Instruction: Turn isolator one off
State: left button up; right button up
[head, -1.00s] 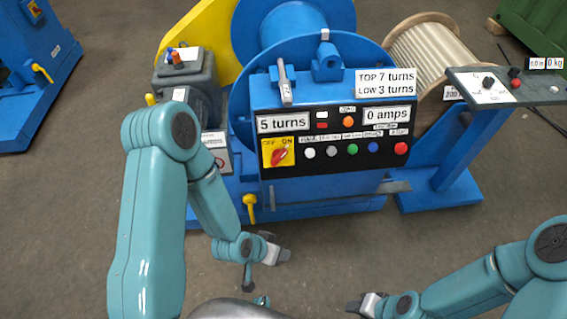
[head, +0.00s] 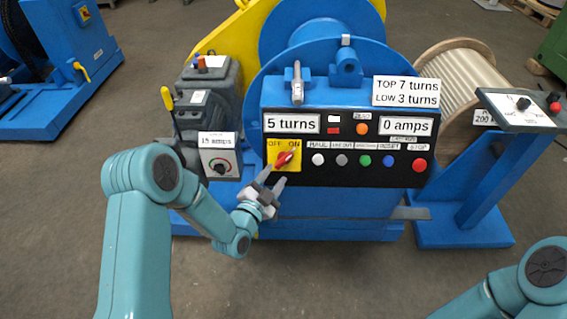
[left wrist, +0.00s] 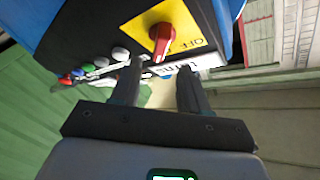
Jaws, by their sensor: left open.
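A rotary isolator switch has a red handle (head: 286,158) on a yellow OFF/ON plate (head: 291,167), at the left end of the black control panel (head: 345,172). The handle slants up to the right, toward ON. No isolator number is legible. The left wrist view also shows the red handle (left wrist: 162,40) and yellow plate (left wrist: 185,20), just beyond the fingers. My left gripper (head: 275,178) is open and empty, just below the plate's lower left corner. Its fingers (left wrist: 161,68) stand apart in the left wrist view. My right gripper is out of view.
Several buttons (head: 364,160) line the panel to the right. A grey box with a dial (head: 219,165) and a yellow-handled lever (head: 168,102) stand left of it. Another blue machine (head: 75,75) at the far left carries a small red-yellow switch (head: 84,13).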

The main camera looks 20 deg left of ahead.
aim_at(284, 162)
pick_arm(q)
jog(key=w, duration=0.4)
jog(key=w+d, duration=0.1)
jog(key=w, duration=0.1)
jog(key=shift+w, duration=0.2)
grip_shut()
